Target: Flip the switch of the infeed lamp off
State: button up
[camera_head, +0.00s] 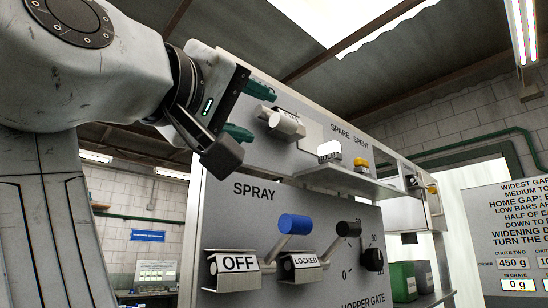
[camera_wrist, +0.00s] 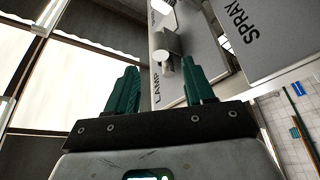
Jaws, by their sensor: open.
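The infeed lamp switch (camera_head: 284,123) is a pale grey lever with a rounded knob on the upper grey panel. In the wrist view its knob (camera_wrist: 161,56) shows beyond and between the fingers, beside the word LAMP. In the head view my gripper (camera_head: 257,112) is just left of the switch, its two green fingers spread apart and empty. The fingers also show open in the wrist view (camera_wrist: 159,70). I see no clear gap or contact between fingers and switch. The lamp's on or off wording is not readable, and its label is partly hidden.
Below, the SPRAY lever with a blue knob (camera_head: 294,224) reads OFF, and a black-knobbed lever (camera_head: 348,230) reads LOCKED. A shelf (camera_head: 345,178) juts out to the right, with a white piece (camera_head: 329,150) and a yellow piece (camera_head: 361,163) above it. A black dial (camera_head: 372,260) sits lower right.

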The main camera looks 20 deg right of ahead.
aim_at(282, 124)
jog(key=p+x, duration=0.4)
jog(key=x, duration=0.7)
jog(key=shift+w+d, duration=0.1)
jog(key=shift+d, duration=0.05)
grip_shut()
dwell(0.3)
